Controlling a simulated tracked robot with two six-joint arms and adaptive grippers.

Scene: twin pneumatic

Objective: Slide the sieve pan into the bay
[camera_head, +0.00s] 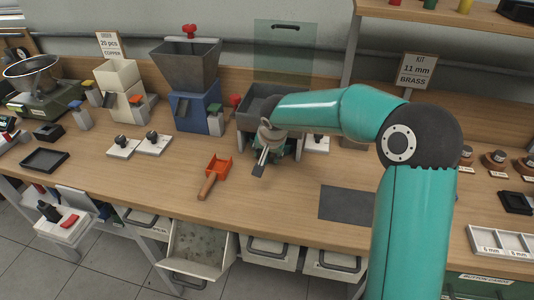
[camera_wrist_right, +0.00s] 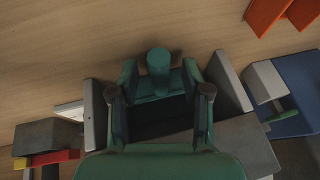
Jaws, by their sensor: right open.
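My right gripper (camera_head: 261,163) is open in front of a grey tray-topped stand (camera_head: 262,105) with pale legs. In the right wrist view it (camera_wrist_right: 160,75) is between the stand's pale side walls (camera_wrist_right: 231,82). A teal round-ended piece (camera_wrist_right: 158,61) shows between the fingers, in front of a dark space (camera_wrist_right: 160,118). I cannot tell whether this piece belongs to the sieve pan or to my gripper. The sieve pan and bay cannot be made out surely; my arm and gripper cover much of the stand's front. My left gripper is not in view.
An orange scoop (camera_head: 219,168) with a wooden handle lies left of the gripper. A blue hopper machine (camera_head: 197,108) stands left of the stand. A dark mat (camera_head: 346,204) lies to the right. The bench front between scoop and mat is clear.

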